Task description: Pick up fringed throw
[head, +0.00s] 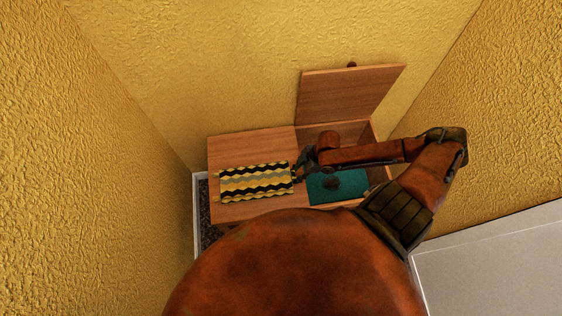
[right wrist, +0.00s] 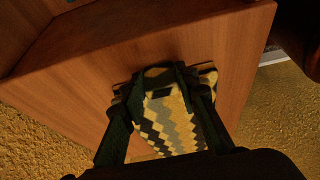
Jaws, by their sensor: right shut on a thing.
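The fringed throw (head: 255,182) is a folded cloth with yellow, black and grey zigzag bands. In the head view it lies on the closed left part of a wooden chest. My right gripper (head: 299,172) is at the throw's right edge. In the right wrist view the fingers of my right gripper (right wrist: 163,92) are shut on the throw (right wrist: 172,125), which shows between them. I cannot tell whether the throw is lifted off the wood. My left gripper is not in view.
The wooden chest (head: 232,147) stands in a corner between yellow textured walls. Its right lid (head: 350,95) is raised, and a teal item (head: 325,190) with a dark thing on it lies in the open compartment. A pale surface (head: 500,260) is at the lower right.

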